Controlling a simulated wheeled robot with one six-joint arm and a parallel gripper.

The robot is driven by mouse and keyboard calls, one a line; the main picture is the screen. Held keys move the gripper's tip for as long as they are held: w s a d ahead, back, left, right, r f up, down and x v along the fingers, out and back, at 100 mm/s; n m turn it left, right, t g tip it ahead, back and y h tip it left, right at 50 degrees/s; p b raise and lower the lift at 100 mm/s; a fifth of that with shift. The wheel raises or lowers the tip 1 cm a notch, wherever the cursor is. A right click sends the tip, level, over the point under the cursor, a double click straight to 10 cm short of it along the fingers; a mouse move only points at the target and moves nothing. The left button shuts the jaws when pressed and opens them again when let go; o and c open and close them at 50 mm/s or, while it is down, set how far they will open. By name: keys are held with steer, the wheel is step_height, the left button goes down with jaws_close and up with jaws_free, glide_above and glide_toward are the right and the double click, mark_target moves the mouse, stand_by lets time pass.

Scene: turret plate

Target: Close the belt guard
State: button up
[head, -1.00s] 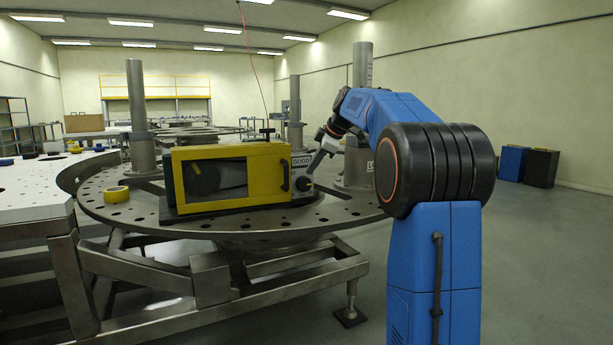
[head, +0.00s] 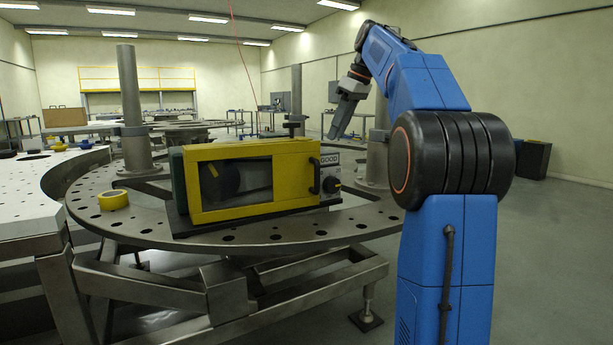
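The belt guard (head: 252,208) is a yellow frame with a window, standing upright across the front of the machine on the round turret plate. A dark pulley and belt show through its window. Its black handle (head: 314,176) is at the right end. Whether the guard sits fully flush cannot be told from this angle. My gripper (head: 334,134) is raised above and to the right of the handle, pointing down, apart from the guard. I see no object in it, but its finger gap is too small to make out.
A grey box marked GOOD with a black knob (head: 334,184) sits right of the guard. Grey posts (head: 131,100) rise from the plate (head: 265,238). A yellow tape roll (head: 113,200) lies at left. A perforated white table (head: 25,205) adjoins. Air above the guard is mostly free.

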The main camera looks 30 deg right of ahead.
glide_toward(317, 187)
steer(key=x, duration=0.2)
steer(key=w+x, duration=0.1)
steer(key=x, duration=0.4)
steer(key=shift+w, duration=0.45)
steer(key=shift+c, duration=0.5)
jaws_close()
steer(key=shift+w, duration=0.1)
